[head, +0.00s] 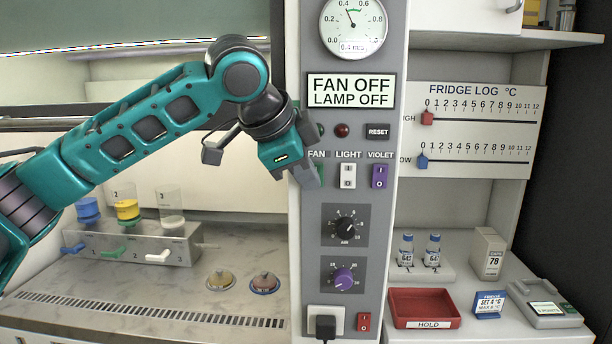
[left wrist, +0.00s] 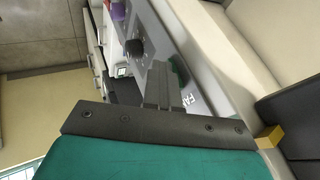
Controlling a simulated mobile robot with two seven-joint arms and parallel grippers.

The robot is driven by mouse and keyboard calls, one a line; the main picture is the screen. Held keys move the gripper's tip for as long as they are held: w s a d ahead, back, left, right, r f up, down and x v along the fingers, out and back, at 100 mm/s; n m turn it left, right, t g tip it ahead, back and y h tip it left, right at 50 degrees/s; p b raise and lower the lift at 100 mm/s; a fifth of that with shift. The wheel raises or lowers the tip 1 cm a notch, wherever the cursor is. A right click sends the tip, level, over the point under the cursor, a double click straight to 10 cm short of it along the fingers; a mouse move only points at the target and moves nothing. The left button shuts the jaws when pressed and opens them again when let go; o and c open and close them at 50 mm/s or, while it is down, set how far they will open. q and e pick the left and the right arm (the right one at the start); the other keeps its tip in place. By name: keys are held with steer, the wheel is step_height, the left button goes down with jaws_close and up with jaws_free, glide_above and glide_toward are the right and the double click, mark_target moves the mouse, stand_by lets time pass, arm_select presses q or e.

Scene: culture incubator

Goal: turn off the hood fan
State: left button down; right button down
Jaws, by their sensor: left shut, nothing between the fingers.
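The hood's control column (head: 391,130) has a display (head: 350,91) reading "FAN OFF" and "LAMP OFF". The green fan switch (head: 321,170) under the FAN label is mostly hidden behind my left gripper (head: 312,176). In the left wrist view, the green switch (left wrist: 179,70) shows right beside the fingertips of the left gripper (left wrist: 160,72). The left gripper is shut and empty. I cannot tell whether its tips touch the switch. My right gripper is in neither view.
Beside the fan switch are a white light switch (head: 348,176) and a purple violet switch (head: 380,176). A black RESET button (head: 378,131) sits above, with an air knob (head: 345,229) and purple knob (head: 343,280) below. A gauge (head: 353,25) tops the column.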

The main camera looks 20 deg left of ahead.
arm_select(q)
steer(key=shift+r, duration=0.15)
steer(key=shift+r+p, duration=0.4)
steer(key=shift+r, duration=0.4)
